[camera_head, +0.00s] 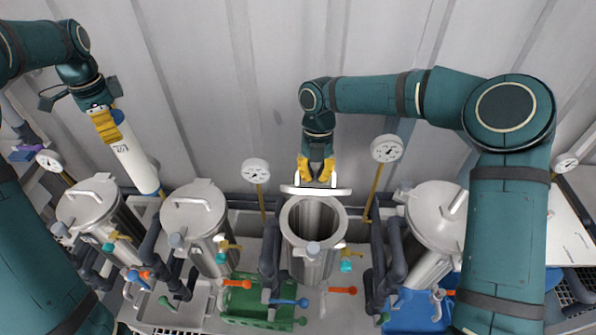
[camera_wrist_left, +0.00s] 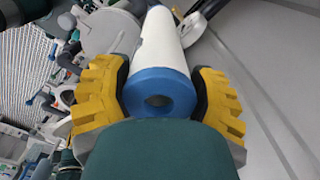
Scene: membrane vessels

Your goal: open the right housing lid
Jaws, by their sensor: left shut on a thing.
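Several steel housings stand in a row. The third housing from the left (camera_head: 313,235) has an open mouth. Its lid (camera_head: 316,190) stands tipped up at the back rim, seen nearly edge-on. My right gripper (camera_head: 316,177) is at the top of this lid, its yellow fingers apart; whether they touch the lid cannot be told. The housing at the far right (camera_head: 437,215) has its lid on. My left gripper (camera_head: 106,125) is shut on a white membrane cartridge (camera_head: 135,160) with blue ends, held tilted above the left housings. In the left wrist view, the cartridge's blue end (camera_wrist_left: 158,97) sits between the fingers.
The two left housings (camera_head: 92,205) (camera_head: 195,212) are closed. Gauges (camera_head: 256,171) (camera_head: 386,149) on thin yellow stems stand behind the row. Dark pipes and coloured valve handles fill the gaps between housings. A green crate (camera_head: 240,312) and a blue crate (camera_head: 408,315) lie in front.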

